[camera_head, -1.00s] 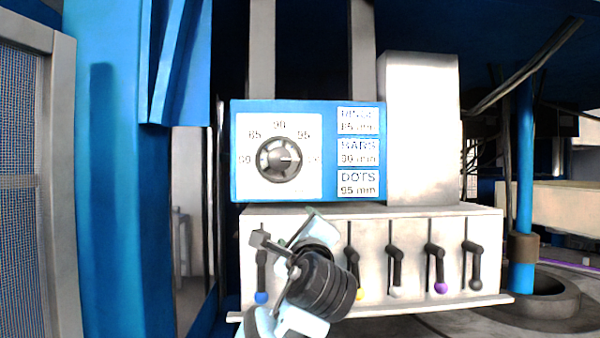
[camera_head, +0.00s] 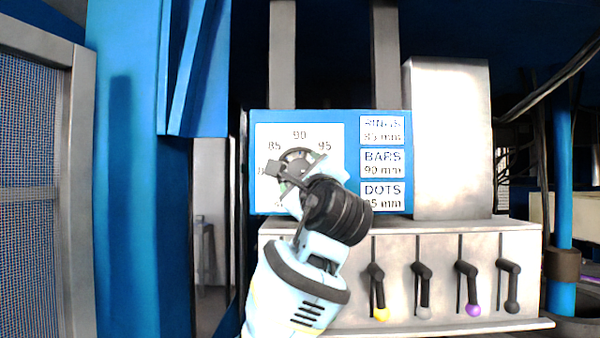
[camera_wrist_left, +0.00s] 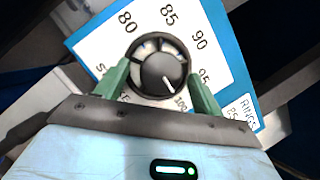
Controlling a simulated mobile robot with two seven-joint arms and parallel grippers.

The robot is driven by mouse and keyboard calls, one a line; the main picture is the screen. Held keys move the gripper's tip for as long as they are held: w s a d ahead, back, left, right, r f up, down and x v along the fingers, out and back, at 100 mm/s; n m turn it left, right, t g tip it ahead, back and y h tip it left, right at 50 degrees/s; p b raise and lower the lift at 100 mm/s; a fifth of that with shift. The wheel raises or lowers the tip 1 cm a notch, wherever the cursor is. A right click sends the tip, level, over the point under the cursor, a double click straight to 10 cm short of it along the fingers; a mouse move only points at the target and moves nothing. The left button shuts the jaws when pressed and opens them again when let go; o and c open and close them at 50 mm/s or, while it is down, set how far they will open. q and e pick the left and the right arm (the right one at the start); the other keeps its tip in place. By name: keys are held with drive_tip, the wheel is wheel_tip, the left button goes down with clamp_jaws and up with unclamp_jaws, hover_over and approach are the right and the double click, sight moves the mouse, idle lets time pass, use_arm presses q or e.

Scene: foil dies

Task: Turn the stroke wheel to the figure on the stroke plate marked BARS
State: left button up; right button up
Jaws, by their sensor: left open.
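The stroke wheel (camera_wrist_left: 162,72) is a dark round knob with a white pointer line on a white dial (camera_head: 333,140) numbered from 80 to 100. In the left wrist view its pointer is turned toward 100. The stroke plate's BARS label (camera_head: 382,163) reads 90 mm, between RINGS 85 mm and DOTS 95 mm. My left gripper (camera_head: 298,172) is in front of the wheel and hides much of it in the head view. In the left wrist view its green fingers (camera_wrist_left: 157,71) are open, one on either side of the wheel; contact cannot be told. My right gripper is not in view.
Below the dial a pale box (camera_head: 450,245) carries several levers with coloured knobs, including a yellow one (camera_head: 381,314) and a purple one (camera_head: 473,310). A pale metal block (camera_head: 450,140) stands right of the blue panel. A mesh guard (camera_head: 32,190) is at far left.

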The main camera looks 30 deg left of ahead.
use_arm(q)
drive_tip(key=shift+x, duration=1.15)
drive_tip(key=c, duration=1)
